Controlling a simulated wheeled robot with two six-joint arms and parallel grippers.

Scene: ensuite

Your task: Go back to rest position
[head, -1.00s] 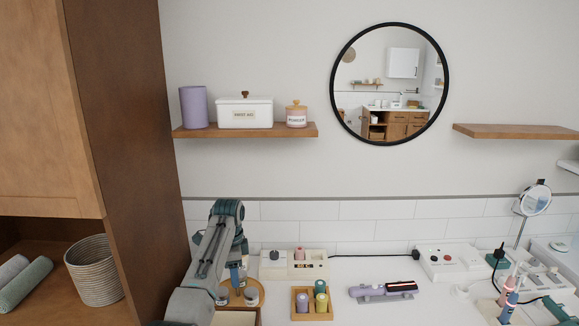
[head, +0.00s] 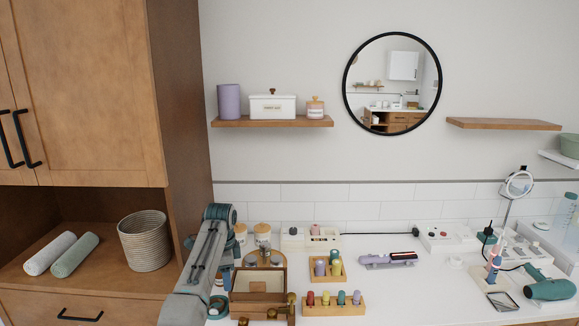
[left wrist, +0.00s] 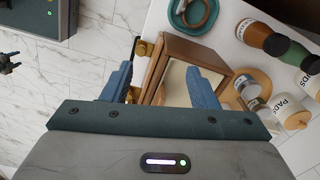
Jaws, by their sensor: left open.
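My left arm reaches in from the bottom left of the head view and bends down over the left end of the counter; its gripper is mostly hidden there behind the arm. In the left wrist view, my left gripper (left wrist: 160,86) is open, with its two blue fingers spread and nothing held. The wooden box (left wrist: 176,54) lies beyond and between the fingertips in that view; I cannot tell the gap. This open box also shows in the head view (head: 244,298). A small dark part at the left edge of the wrist view may be my right gripper (left wrist: 9,63); its jaws are unclear.
The counter (head: 400,290) holds a peg block (head: 335,309), a small wooden tray (head: 319,279), a purple styling tool (head: 380,260) and a teal hair dryer (head: 550,289). A wooden cabinet (head: 90,90) and woven basket (head: 145,241) stand left. Marble floor (left wrist: 75,75) is clear.

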